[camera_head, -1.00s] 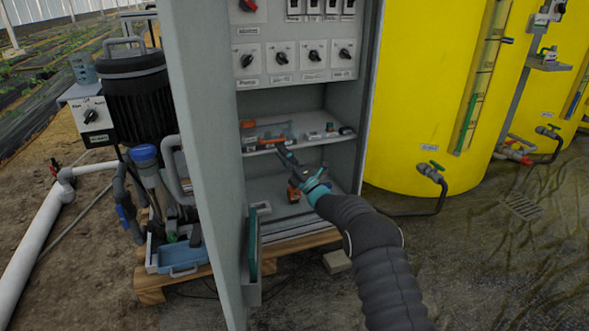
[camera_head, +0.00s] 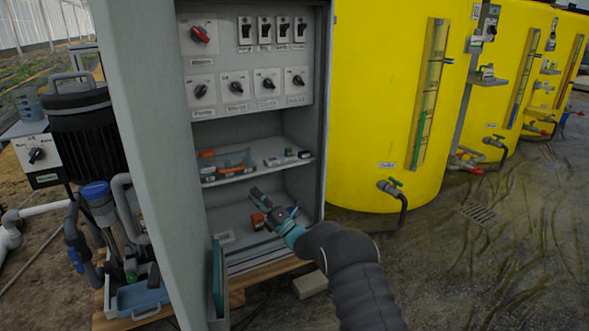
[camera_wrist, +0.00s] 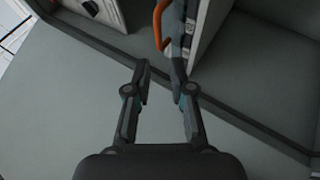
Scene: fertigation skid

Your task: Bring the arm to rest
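My gripper (camera_head: 264,199) reaches into the lower bay of the open grey cabinet (camera_head: 150,150), below its shelf. In the wrist view my gripper (camera_wrist: 160,88) has its two fingers apart with nothing between the tips. An orange-red object (camera_head: 258,220) lies on the cabinet's lower floor, close beside the gripper in the head view. My dark-sleeved arm comes in from the lower right of the head view.
The shelf (camera_head: 270,172) above holds several small parts and a clear tray with orange pieces. Switches (camera_head: 240,88) line the panel. Yellow tanks (camera_head: 385,110) with valves stand right. Floor at right is open.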

